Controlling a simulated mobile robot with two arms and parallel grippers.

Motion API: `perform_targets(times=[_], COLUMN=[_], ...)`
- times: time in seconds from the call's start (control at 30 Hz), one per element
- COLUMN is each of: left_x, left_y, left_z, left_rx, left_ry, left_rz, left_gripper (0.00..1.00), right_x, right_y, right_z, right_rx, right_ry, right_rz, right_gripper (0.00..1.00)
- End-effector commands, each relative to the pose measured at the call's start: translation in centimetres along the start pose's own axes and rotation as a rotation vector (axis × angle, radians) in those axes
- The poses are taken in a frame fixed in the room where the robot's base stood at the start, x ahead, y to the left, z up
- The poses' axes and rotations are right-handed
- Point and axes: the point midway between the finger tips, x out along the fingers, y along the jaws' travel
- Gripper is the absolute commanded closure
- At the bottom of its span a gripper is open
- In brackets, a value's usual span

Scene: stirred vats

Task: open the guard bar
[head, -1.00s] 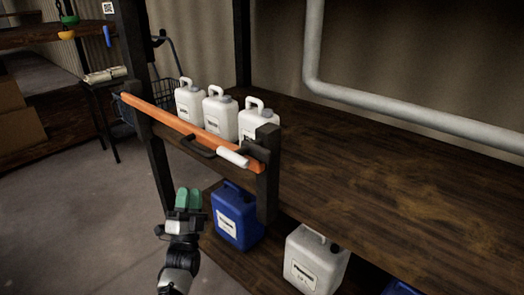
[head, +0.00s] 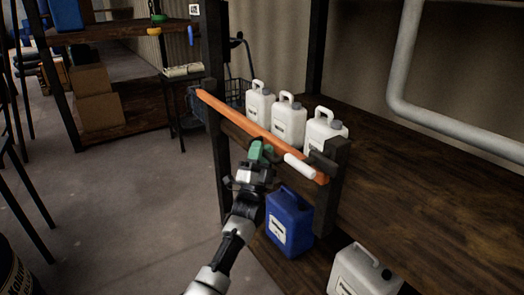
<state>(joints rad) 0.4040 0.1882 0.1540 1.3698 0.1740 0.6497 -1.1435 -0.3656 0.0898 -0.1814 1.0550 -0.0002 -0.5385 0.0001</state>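The guard bar (head: 235,116) is a long orange bar across the front of the shelf, in front of white jugs. It spans from a dark post at the back left to a short dark post (head: 333,185) at the near right, resting low and closed. A white sleeve (head: 300,167) sits near its near end. My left gripper (head: 261,150), with green fingertips, is at the dark handle on the bar's front side, which the fingers mostly hide. I cannot tell whether the fingers are closed around the handle. My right gripper is not in view.
White jugs (head: 288,120) stand right behind the bar. A blue jug (head: 288,222) and a white jug (head: 362,272) stand on the lower shelf. The wooden top (head: 430,190) to the right is clear. Open floor (head: 130,200) lies to the left.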

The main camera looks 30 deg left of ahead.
Motion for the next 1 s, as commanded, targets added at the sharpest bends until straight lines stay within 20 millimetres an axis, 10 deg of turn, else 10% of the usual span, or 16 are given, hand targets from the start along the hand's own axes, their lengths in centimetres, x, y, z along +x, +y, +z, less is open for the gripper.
perform_targets(times=[0.17, 0.4, 1.0], left_x=[0.0, 0.0, -2.6], left_y=[0.0, 0.0, -4.4], left_z=[0.0, 0.0, 1.6], left_rx=[0.000, 0.000, -0.075], left_ry=[0.000, 0.000, 0.063], left_rz=[0.001, 0.001, 0.041], left_gripper=[0.71, 1.00, 1.00], right_x=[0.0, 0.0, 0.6], right_y=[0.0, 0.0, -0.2], right_z=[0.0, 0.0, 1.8], right_rx=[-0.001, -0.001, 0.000], right_ry=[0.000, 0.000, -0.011], right_rz=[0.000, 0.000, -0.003], right_gripper=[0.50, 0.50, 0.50])
